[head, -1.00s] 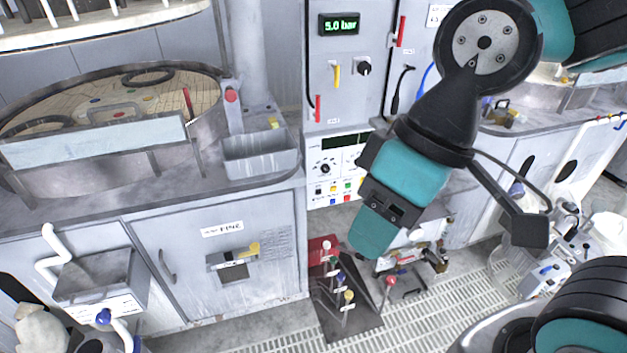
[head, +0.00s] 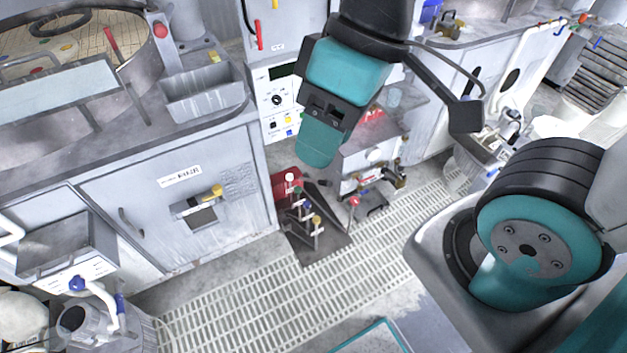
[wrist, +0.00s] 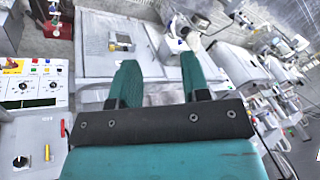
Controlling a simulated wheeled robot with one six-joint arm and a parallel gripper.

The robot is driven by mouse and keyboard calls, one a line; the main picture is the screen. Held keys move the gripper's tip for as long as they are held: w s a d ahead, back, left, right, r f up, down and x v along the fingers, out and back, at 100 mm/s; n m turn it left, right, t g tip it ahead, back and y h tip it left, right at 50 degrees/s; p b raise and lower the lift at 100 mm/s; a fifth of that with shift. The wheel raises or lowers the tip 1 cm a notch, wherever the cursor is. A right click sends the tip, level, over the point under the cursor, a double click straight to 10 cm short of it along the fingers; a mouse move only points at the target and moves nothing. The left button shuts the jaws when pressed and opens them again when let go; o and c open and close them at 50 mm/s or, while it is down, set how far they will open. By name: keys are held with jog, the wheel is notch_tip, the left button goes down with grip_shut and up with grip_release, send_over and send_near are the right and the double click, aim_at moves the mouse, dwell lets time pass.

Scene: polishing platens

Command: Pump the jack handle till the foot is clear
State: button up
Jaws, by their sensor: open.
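I cannot tell for sure which part is the jack handle. A dark floor plate (head: 325,240) with a red block (head: 286,181) at its far end bears several upright levers (head: 305,208) with white, blue, yellow and red-brown knobs. A red-knobbed lever (head: 353,202) stands to their right, by a small grey-white unit (head: 370,165). My gripper (head: 318,152) hangs above and behind this group in the head picture, and its fingers overlap there. In the wrist view my gripper (wrist: 158,62) is open, with nothing between its two teal fingers. No foot can be made out.
A grey cabinet (head: 150,225) with a yellow-latched box stands left. A control panel (head: 275,100) is behind my gripper and shows at left in the wrist view (wrist: 30,90). Slatted floor grating (head: 240,300) is clear in front. A hose-like white fitting (head: 110,310) stands front left.

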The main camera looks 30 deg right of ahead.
jog(key=shift+f+b, duration=0.3)
jog(key=c, duration=0.6)
notch_tip(320, 180, down, 13)
jog(key=b, duration=1.3)
jog(key=shift+f, duration=0.2)
grip_shut()
jog(key=shift+r, duration=0.25)
